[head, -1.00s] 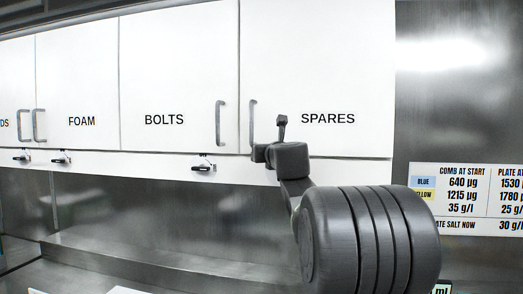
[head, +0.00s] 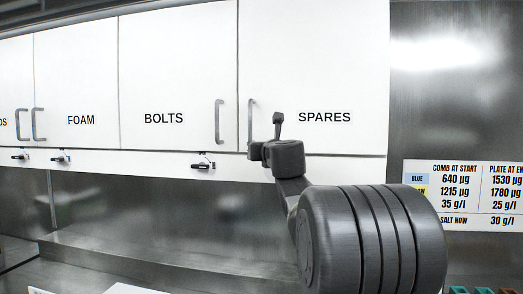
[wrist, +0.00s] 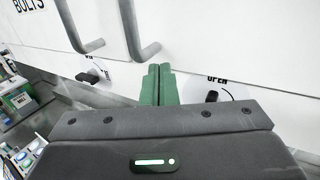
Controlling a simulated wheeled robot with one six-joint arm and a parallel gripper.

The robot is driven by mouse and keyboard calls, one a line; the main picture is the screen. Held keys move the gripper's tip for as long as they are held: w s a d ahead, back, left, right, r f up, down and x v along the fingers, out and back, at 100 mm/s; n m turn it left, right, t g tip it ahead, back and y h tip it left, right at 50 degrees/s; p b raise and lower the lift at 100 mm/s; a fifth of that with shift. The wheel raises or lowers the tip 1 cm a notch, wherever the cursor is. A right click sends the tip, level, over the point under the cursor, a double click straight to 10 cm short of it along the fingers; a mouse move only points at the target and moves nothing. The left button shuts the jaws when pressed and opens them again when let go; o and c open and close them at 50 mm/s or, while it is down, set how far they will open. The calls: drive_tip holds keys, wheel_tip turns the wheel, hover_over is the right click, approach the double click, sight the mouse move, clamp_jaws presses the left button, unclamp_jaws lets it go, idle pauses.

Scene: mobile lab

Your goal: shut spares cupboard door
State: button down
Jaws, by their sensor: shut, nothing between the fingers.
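The spares cupboard door (head: 330,65) is white, labelled SPARES, with a grey handle (head: 251,120) at its left edge. In the head view it looks about flush with the bolts door (head: 178,65) beside it; a small gap cannot be ruled out. My gripper (wrist: 158,70) has green fingers shut together and empty. In the wrist view they point at the cupboard front just below the spares handle (wrist: 143,42); whether they touch it I cannot tell. In the head view the fingers are hidden by my dark arm, which covers part of the door's lower left edge.
A black latch knob (head: 203,163) sits below the bolts door. Another knob (wrist: 212,96) by an OPEN mark is right of my fingers in the wrist view. The foam door (head: 78,75) looks shut. A printed chart (head: 463,195) hangs at right. Bottles stand lower left in the wrist view.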

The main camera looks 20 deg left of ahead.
drive_tip(key=s+d, duration=0.1)
drive_tip(key=s, duration=1)
drive_tip(key=shift+d+b, duration=0.4)
drive_tip(key=shift+b, duration=0.05)
drive_tip(key=shift+w+f, duration=0.15)
drive_tip(key=shift+w, duration=0.1)
drive_tip(key=w+a+p, duration=0.1)
drive_tip(key=w+a, duration=0.1)
drive_tip(key=w, duration=1.1)
drive_tip(key=shift+w+a, duration=0.25)
drive_tip(key=shift+d, duration=0.1)
